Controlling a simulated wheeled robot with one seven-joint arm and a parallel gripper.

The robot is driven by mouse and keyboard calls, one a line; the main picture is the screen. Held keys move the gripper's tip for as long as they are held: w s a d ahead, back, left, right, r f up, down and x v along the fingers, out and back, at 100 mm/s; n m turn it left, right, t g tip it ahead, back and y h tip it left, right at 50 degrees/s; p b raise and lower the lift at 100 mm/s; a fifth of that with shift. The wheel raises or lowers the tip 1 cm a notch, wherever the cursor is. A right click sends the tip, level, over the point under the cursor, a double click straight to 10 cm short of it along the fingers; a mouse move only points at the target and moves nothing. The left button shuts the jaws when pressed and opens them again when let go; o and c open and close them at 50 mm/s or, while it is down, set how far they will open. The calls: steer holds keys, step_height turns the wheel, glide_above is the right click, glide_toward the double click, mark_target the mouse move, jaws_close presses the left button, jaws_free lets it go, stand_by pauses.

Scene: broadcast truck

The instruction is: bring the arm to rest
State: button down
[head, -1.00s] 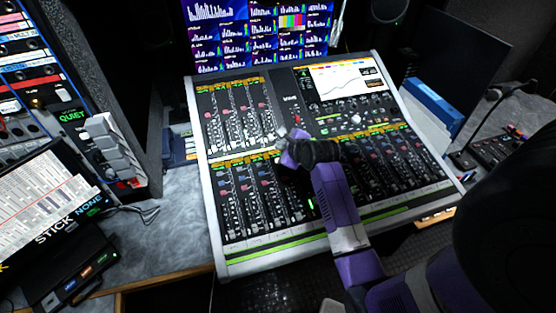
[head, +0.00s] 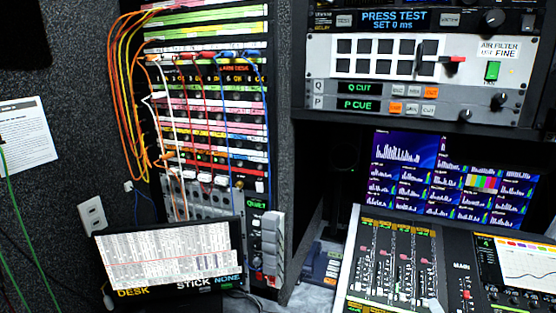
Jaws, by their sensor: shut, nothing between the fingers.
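My gripper is not in view. A small pale piece at the bottom edge of the head view, over the mixing desk (head: 362,282), seems to be part of my arm. The rest of the arm is outside the frame, so its pose cannot be told.
The mixing desk fills the bottom right, with a multiview screen (head: 405,175) behind it. A tilted display (head: 170,256) stands at bottom left. A patch bay (head: 210,110) with hanging cables rises behind it. A rack unit (head: 420,68) hangs at upper right.

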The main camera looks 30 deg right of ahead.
steer(key=s+a+n+t+y+b, duration=0.15)
steer(key=s+a+n, duration=0.4)
steer(key=a, duration=0.55)
steer(key=s+a+r+n+t+y+b, duration=0.1)
steer(key=s+a+n+t+y, duration=0.2)
steer(key=a+n, duration=0.55)
steer(key=s+a+n+y+b, duration=0.1)
steer(key=s+a+n+y, duration=0.35)
steer(key=a, duration=0.75)
steer(key=s+a+f+n+g+y+b, duration=0.1)
steer(key=s+a+f+n, duration=0.1)
steer(key=s+a, duration=0.3)
steer(key=s, duration=0.3)
steer(key=shift+f+g, duration=0.35)
stand_by(1.4)
